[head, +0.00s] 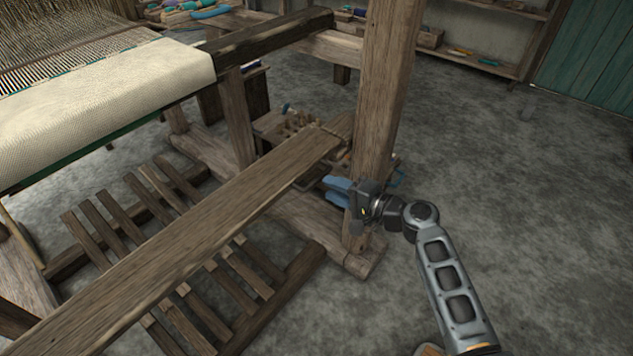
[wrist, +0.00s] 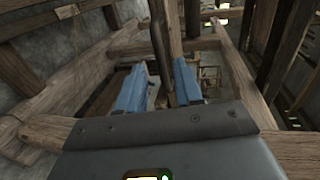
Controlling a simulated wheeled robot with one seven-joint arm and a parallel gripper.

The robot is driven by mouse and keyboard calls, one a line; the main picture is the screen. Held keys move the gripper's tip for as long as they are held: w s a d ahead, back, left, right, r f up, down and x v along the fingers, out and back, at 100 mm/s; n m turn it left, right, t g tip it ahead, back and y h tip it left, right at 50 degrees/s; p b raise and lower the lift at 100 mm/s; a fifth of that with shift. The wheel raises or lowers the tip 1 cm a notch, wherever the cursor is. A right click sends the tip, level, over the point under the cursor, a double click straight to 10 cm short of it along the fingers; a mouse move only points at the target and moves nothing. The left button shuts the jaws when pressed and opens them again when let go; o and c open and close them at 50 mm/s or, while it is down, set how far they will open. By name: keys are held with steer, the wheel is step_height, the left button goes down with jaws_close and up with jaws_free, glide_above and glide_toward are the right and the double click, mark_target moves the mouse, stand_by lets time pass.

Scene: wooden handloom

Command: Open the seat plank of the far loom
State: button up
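The seat plank (head: 190,232) of the loom is a long brown board. It runs across the head view from the lower left to its far end beside the thick upright post. My gripper (head: 332,190) has blue fingers and is by the foot of that post, just right of and below the plank's far end in the picture. In the wrist view my gripper (wrist: 160,78) has its two blue fingers spread apart. A dark narrow bar (wrist: 161,45) shows between them; I cannot tell whether it lies between the fingers or behind them.
The upright post (head: 383,90) stands close to my gripper. Slatted treadles (head: 215,285) lie below the plank. A small wooden rack (head: 290,125) is behind its far end. Cream cloth (head: 110,85) covers the loom at left.

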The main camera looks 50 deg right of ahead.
mark_target(315, 180)
steer(key=shift+x, duration=3.15)
steer(key=shift+a, duration=0.1)
steer(key=shift+c, duration=0.5)
jaws_close()
